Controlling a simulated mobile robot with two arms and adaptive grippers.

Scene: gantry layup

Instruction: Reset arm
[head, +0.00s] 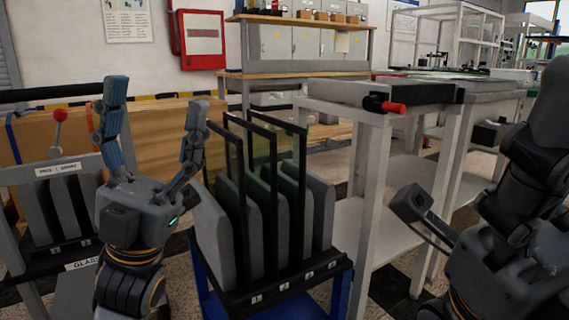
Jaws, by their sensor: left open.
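My left gripper (152,120) is raised at the left of the head view, pointing up. Its two fingers are spread wide apart with nothing between them. It stands in front of and to the left of a slotted rack (287,284). My right arm comes in at the right edge, in front of the grey table. One dark finger-like part (410,203) of it shows, pointing left. The rest of the right gripper is hidden or out of frame, so its opening cannot be judged.
The rack holds several grey padded dividers and dark-framed glass panes (268,150) on a blue cart (207,295). A grey table (345,110) with a red-handled tool (393,107) stands right of it. Another labelled rack (62,255) is at left. A workbench (290,75) lines the wall.

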